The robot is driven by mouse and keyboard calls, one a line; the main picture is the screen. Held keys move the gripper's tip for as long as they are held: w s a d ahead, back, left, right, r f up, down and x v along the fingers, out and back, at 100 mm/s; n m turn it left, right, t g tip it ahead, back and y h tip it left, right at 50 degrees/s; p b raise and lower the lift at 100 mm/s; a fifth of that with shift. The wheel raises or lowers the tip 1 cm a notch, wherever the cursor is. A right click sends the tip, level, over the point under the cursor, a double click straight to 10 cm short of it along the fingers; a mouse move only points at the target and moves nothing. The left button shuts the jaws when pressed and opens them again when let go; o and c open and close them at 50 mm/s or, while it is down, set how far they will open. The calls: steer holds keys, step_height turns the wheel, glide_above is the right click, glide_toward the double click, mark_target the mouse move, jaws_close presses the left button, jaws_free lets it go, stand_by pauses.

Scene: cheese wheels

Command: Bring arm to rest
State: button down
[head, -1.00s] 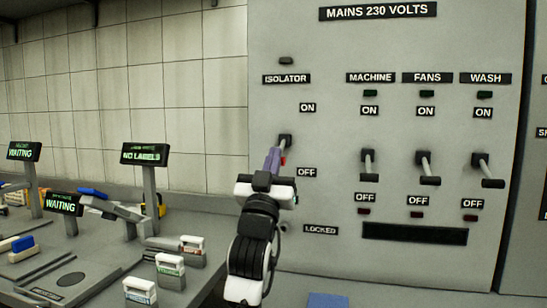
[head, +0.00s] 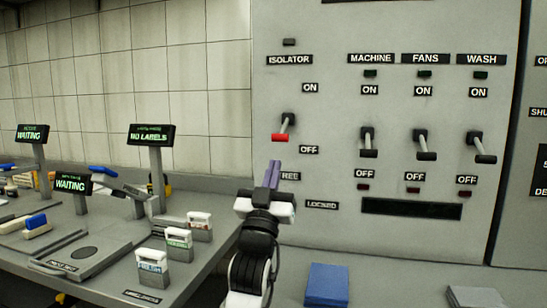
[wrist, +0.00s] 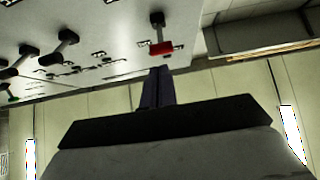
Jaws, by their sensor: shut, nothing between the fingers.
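My gripper (head: 275,172) is in front of the grey switch panel (head: 330,60), just below the isolator lever. Its two purple fingers are together with nothing between them, and they point up. The isolator lever (head: 282,130) has a red handle hanging down toward its OFF label. In the wrist view the fingers (wrist: 158,82) are closed, and the red handle (wrist: 165,48) shows beyond their tips with a gap. The gripper partly covers the labels below OFF.
The machine (head: 368,145), fans (head: 424,147) and wash (head: 481,148) levers stand to the right, all down. A bench (head: 110,285) at left carries label cartridges (head: 179,243) and display posts (head: 152,135). A blue block (head: 327,285) lies low at right of my arm.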

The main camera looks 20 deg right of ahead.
steer(key=shift+f, duration=0.65)
